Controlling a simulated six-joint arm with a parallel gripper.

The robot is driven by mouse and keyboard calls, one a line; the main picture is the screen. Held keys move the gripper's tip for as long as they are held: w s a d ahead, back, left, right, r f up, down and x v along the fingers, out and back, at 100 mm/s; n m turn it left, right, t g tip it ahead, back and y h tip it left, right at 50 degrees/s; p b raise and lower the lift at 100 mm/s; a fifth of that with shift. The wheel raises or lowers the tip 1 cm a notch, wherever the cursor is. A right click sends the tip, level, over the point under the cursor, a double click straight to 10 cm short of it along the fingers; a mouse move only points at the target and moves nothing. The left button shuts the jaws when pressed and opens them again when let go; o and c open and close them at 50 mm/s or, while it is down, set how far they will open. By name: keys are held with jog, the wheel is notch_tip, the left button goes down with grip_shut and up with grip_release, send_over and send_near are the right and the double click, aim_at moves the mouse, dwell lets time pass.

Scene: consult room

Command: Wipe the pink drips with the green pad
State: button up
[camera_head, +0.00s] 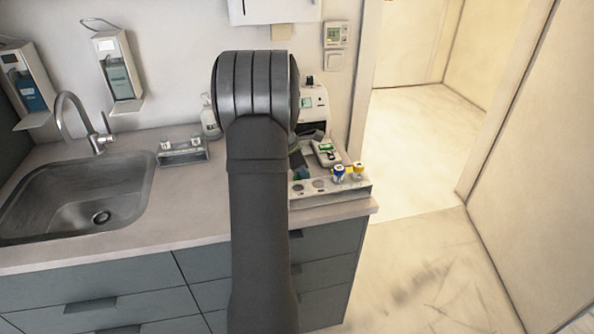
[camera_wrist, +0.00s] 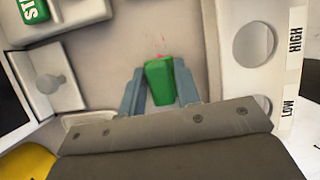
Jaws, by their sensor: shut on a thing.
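My gripper (camera_wrist: 160,88) is shut on the green pad (camera_wrist: 160,80), which sits between its two blue-grey fingers in the wrist view. The pad is over a beige surface. A small pinkish-red patch (camera_wrist: 159,57) shows just beyond the pad's far end; the pad may hide more of it. I cannot tell whether the pad touches the surface. In the head view my arm covers most of this area, and the pink drips cannot be made out there.
A pale rack with round holes marked HIGH and LOW (camera_wrist: 285,60) stands close on the right. A white device with a green label (camera_wrist: 33,10) is at upper left. In the head view, capped vials (camera_head: 338,174) stand on the rack, and a sink (camera_head: 80,200) is left.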

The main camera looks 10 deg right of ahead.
jog(key=shift+d, duration=2.45)
jog(key=shift+a, duration=3.5)
jog(key=shift+a+r, duration=0.1)
jog(key=shift+r, duration=4)
